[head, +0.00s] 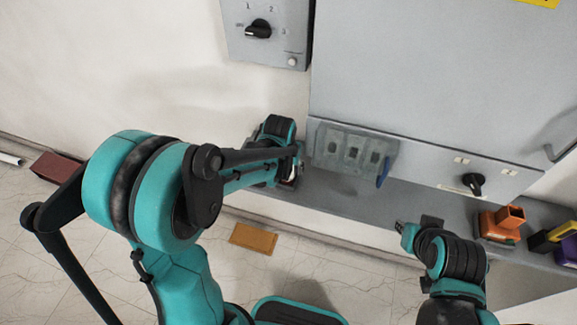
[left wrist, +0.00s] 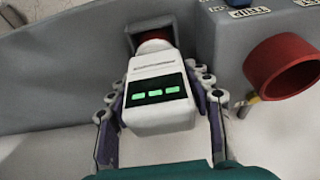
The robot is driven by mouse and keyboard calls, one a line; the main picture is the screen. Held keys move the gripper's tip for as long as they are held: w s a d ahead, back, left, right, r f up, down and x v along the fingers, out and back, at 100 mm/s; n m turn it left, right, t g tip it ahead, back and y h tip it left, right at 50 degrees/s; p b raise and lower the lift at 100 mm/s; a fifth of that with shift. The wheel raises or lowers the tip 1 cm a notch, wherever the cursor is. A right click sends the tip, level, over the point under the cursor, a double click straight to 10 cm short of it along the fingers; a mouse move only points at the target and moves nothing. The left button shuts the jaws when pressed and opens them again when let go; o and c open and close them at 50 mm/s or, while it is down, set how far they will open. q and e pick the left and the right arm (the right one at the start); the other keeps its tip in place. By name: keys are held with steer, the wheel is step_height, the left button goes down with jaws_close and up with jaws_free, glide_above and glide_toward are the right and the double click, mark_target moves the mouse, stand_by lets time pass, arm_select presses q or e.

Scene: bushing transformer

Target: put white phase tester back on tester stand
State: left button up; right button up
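The white phase tester (left wrist: 158,98), with a dark screen and three green marks, sits between the fingers of my left gripper (left wrist: 158,88) in the left wrist view. The purple finger pads lie against both its sides. Its red far end is at a grey square holder (left wrist: 150,32); how deep it sits there is hidden. In the head view my left gripper (head: 289,170) is at the grey ledge below the cabinet, and only a small white part of the tester shows. My right gripper (head: 410,232) is over the ledge farther right; its fingers are too small to read.
A grey panel block (head: 352,150) with slots stands right of my left gripper, a blue piece at its end. A red ring (left wrist: 284,67) is close right in the left wrist view. Orange holders (head: 502,222) stand on the ledge's right. The ledge (head: 350,197) between is mostly clear.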

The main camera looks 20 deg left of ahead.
mark_target(285, 179)
arm_select(q)
steer(key=shift+r, duration=0.1)
steer(key=shift+r, duration=0.2)
steer(key=p+v, duration=0.4)
steer(key=v, duration=0.7)
steer(key=s+a+r+t, duration=0.1)
steer(key=s+r+t, duration=0.1)
steer(key=s, duration=0.5)
steer(key=s+a+r+t, duration=0.1)
steer(key=s+r, duration=0.1)
steer(key=s, duration=0.5)
steer(key=shift+r+t, duration=0.35)
steer(key=shift+t, duration=0.05)
steer(key=shift+s, duration=0.1)
step_height(285, 179, down, 5)
steer(key=b, duration=0.4)
steer(key=shift+b, duration=0.3)
